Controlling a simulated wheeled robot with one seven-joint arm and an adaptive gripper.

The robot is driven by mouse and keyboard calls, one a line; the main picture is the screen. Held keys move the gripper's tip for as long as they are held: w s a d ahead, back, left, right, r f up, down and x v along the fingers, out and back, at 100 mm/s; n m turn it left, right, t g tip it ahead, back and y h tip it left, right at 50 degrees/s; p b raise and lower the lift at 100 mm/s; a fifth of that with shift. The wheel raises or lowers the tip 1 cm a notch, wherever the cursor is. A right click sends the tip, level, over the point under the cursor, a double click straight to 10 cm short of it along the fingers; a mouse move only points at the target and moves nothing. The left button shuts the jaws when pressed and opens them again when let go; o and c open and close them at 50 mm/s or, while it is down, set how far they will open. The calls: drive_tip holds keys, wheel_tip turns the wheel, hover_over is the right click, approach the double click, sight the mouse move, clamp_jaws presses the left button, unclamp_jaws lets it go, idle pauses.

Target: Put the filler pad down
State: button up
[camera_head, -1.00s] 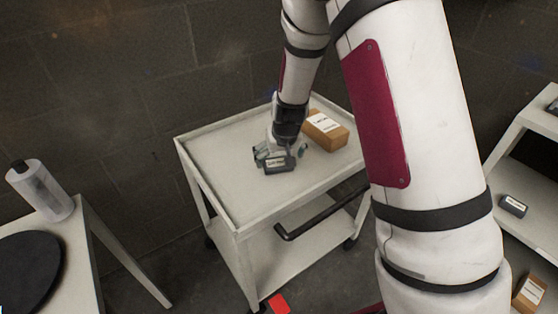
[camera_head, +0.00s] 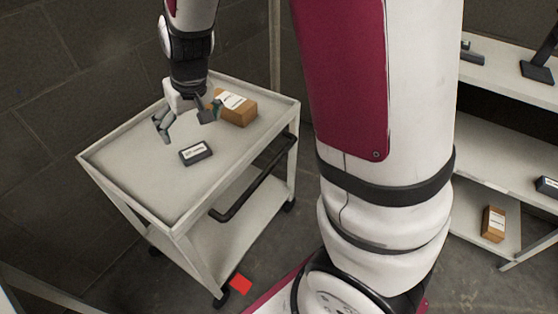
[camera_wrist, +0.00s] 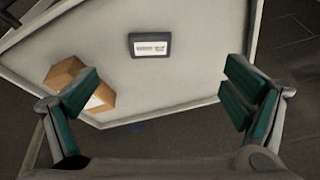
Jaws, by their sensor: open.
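The filler pad (camera_head: 196,153), a small dark grey block with a white label, lies flat on the top of the white trolley (camera_head: 130,163). It also shows in the wrist view (camera_wrist: 150,45), lying on the tray beyond my fingertips. My gripper (camera_head: 186,124) is open and empty, above the trolley top and behind the pad in the head view. In the wrist view my gripper (camera_wrist: 165,95) has its two green-padded fingers spread wide, with nothing between them. The pad is apart from both fingers.
A brown box (camera_head: 236,108) with a white label stands on the trolley behind the pad, close to my right finger in the head view. The trolley has raised edges and a dark handle (camera_head: 252,183). Shelves (camera_head: 492,180) with several items stand at the right. A red square (camera_head: 240,284) lies on the floor.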

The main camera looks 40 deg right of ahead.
drive_tip(key=s+r+y, duration=0.1)
drive_tip(key=s+r, duration=0.4)
drive_tip(key=s, duration=0.3)
drive_tip(key=s+r, duration=0.5)
drive_tip(key=s, duration=0.4)
drive_tip(key=s+d+r+g+h, duration=0.1)
drive_tip(key=s, duration=1.3)
drive_tip(key=shift+s+d+r+n+g, duration=0.15)
drive_tip(key=shift+s+r+n+g, duration=0.05)
drive_tip(key=shift+r+n+g, duration=0.2)
wheel_tip(320, 180, up, 11)
drive_tip(key=t+p, duration=0.2)
drive_tip(key=p, duration=0.7)
drive_tip(key=shift+d, duration=0.15)
